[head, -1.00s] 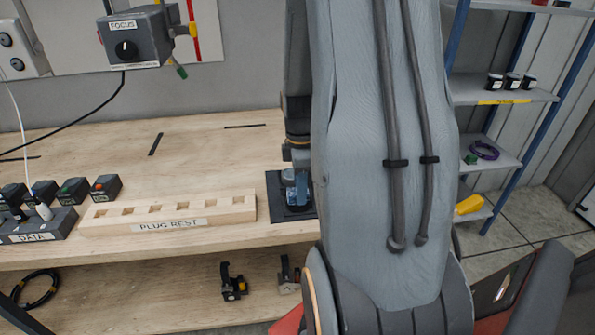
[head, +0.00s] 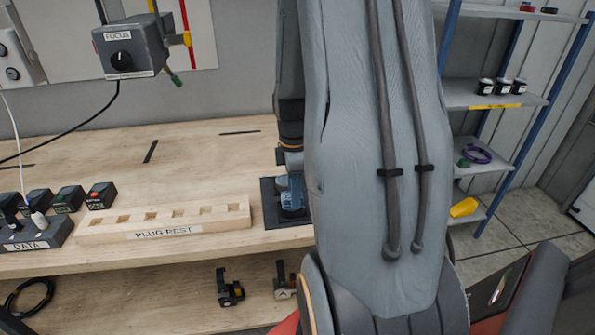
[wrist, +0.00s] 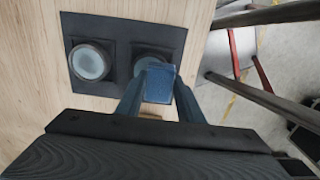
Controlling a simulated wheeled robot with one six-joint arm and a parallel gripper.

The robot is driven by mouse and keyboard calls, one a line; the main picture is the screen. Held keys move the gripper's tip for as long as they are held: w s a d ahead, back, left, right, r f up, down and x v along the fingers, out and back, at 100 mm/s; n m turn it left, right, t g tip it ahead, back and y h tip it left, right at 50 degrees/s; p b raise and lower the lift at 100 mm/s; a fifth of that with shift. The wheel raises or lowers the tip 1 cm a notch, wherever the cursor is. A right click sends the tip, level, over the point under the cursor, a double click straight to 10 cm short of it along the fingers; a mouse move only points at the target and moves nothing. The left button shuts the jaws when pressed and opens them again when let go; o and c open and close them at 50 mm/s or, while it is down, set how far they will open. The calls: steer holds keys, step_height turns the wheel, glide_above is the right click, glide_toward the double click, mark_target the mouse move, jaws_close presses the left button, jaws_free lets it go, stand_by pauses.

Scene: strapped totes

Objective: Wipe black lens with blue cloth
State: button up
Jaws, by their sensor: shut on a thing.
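A black mat (wrist: 75,17) lies on the wooden bench, and part of it shows in the head view (head: 268,205). In the wrist view two round, dark-rimmed lenses with pale glass sit on it. The left lens (wrist: 90,62) is uncovered. The right lens (wrist: 150,60) is partly hidden behind the blue cloth (wrist: 159,82). My gripper (wrist: 160,90) is shut on this small folded cloth, over the near part of the right lens. I cannot tell whether cloth and glass touch. In the head view my arm hides most of the gripper.
A wooden plug rest (head: 165,220) stands left of the mat. A data block (head: 38,236) and several small dark boxes are farther left. A focus box (head: 130,48) hangs above the bench. A blue-framed shelf (head: 495,95) stands at right. The bench behind the plug rest is mostly clear.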

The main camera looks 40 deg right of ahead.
steer(key=shift+s+r+p, duration=0.1)
steer(key=shift+r+p, duration=0.25)
steer(key=shift+r, duration=0.35)
steer(key=shift+r+p, duration=1.95)
steer(key=shift+r, duration=0.4)
